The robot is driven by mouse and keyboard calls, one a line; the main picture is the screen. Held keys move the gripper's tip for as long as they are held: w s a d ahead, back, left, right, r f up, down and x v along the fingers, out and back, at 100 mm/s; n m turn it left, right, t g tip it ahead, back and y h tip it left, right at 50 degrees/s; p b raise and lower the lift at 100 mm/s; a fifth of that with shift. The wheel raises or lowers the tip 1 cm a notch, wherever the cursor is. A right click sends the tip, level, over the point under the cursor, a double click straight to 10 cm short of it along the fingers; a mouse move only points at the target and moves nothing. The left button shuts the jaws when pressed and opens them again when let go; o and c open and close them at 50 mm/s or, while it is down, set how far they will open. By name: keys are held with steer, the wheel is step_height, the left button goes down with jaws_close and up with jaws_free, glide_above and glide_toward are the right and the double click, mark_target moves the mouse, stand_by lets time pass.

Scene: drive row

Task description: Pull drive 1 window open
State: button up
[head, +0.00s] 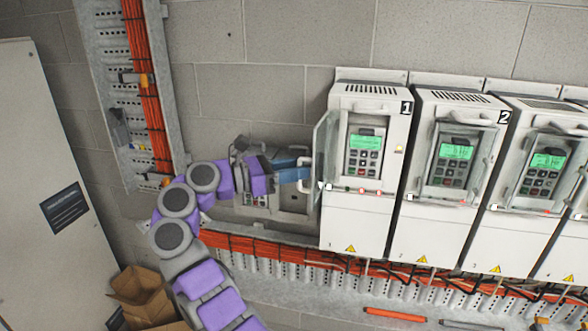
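Drive 1 (369,222) is a white box with a black "1" label, at the left end of the drive row. Its clear window (323,150) stands swung out at the left side, seen nearly edge-on, so the keypad (364,152) with its green display is uncovered. A pale handle (302,187) shows on the window's outer side. My gripper (304,172) has blue fingers and reaches from the left to this handle. The fingertips overlap the handle in the picture. Whether they are closed on it is too small to tell.
Drive 2 (435,231) and more drives stand to the right, their windows over their keypads. A grey unit (290,222) sits on the wall behind my gripper. Orange cables (270,246) run in a tray below. Cardboard boxes (140,290) stand at lower left.

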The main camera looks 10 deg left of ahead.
steer(key=p+v, duration=0.3)
steer(key=v, duration=0.4)
steer(key=shift+a, duration=0.2)
steer(key=shift+w, duration=0.1)
stand_by(0.4)
